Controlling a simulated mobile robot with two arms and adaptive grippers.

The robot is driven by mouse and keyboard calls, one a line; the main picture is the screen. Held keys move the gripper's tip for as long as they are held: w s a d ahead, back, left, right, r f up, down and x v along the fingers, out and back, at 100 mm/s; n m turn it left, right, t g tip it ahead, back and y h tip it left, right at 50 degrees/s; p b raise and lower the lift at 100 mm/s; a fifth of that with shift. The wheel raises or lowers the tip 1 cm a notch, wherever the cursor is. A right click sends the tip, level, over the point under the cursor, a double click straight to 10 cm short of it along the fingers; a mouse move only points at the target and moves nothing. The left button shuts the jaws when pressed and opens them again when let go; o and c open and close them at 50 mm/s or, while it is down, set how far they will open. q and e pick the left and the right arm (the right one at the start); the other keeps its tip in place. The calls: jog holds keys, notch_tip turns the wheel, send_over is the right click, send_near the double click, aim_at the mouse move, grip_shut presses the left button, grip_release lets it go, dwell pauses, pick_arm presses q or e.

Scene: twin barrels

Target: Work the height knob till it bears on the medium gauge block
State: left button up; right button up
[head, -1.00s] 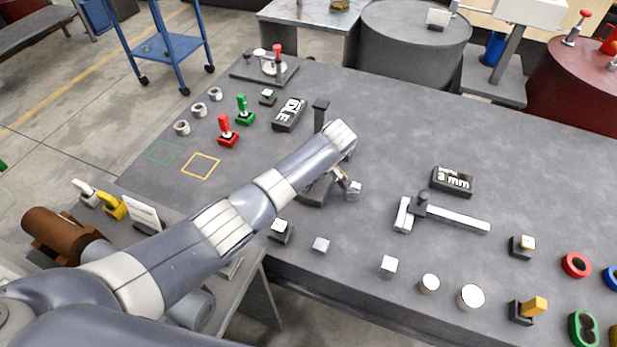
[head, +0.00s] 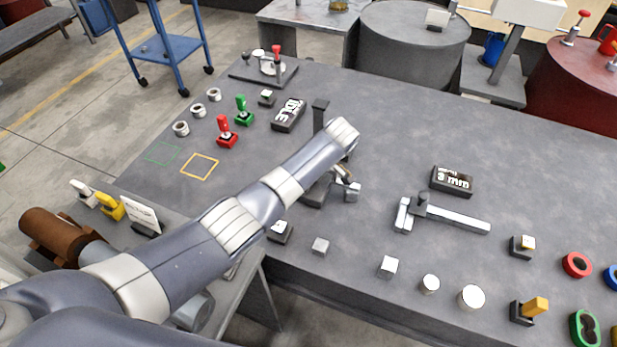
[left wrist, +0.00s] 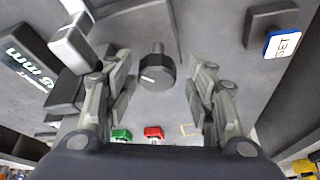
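The dark height knob (left wrist: 156,68), with a white line on its face, is in the middle of the left wrist view. My left gripper (left wrist: 161,75) is open, its fingers on either side of the knob with gaps showing. In the head view my left forearm hides most of the gripper and the knob; the gauge's dark post (head: 320,115) and base (head: 316,192) show around it. A grey metal block (head: 352,191) is by the gripper; one also shows in the left wrist view (left wrist: 72,46). I cannot tell which block is the medium one. My right gripper is not in view.
Loose metal blocks (head: 388,266) and round pieces (head: 471,297) line the front edge. A sliding gauge (head: 450,217) and a mm display (head: 453,181) are to the right. A SET button (left wrist: 282,43) is right in the wrist view. The table's back middle is clear.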

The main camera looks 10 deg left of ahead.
pick_arm(q)
jog(key=shift+w+d+r, duration=0.15)
jog(key=shift+w+r, duration=0.05)
jog(key=shift+r, duration=0.1)
jog(key=shift+d+r, duration=0.1)
jog(key=shift+r, duration=0.1)
jog(key=v, duration=0.7)
jog(key=shift+s, duration=0.25)
jog(key=shift+f, duration=0.1)
dwell(0.4)
